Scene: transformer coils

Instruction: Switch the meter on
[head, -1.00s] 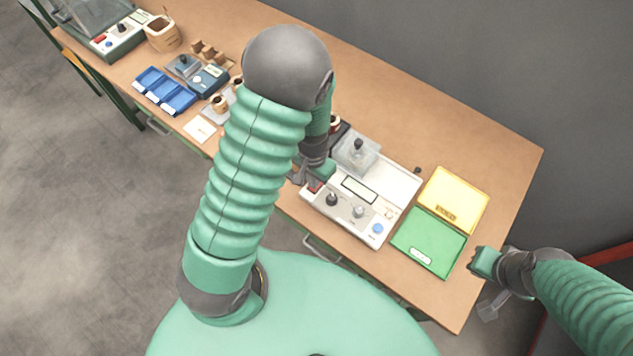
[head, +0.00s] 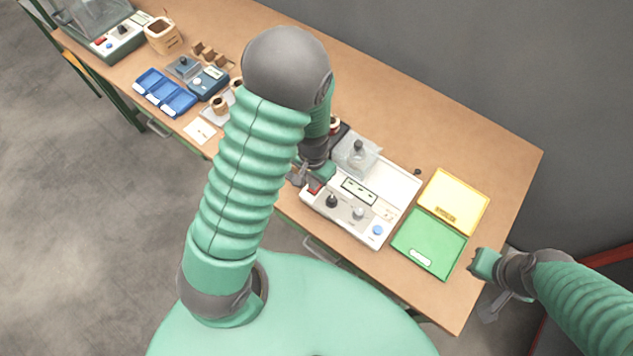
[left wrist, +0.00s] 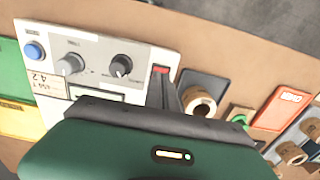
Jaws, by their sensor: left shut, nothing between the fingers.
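The white meter (head: 392,180) sits on the table, with a display (head: 359,191), dark and grey knobs and a blue button (head: 378,230) on its front panel. Its display shows dark marks like dashes. A red switch (head: 314,187) is at the panel's left end; it also shows in the left wrist view (left wrist: 161,70). My left gripper (head: 298,178) is shut and empty, its tips right at the red switch; I cannot tell whether they touch it. My right gripper (head: 482,268) is off the table's right front edge, and its jaws are unclear.
A yellow tray (head: 466,186) and a green tray (head: 449,226) lie right of the meter. A clear-covered part with a dark knob (head: 357,152) stands at its back. Blue bins (head: 165,90), coils and another instrument (head: 118,42) are at the left. The table behind the meter is clear.

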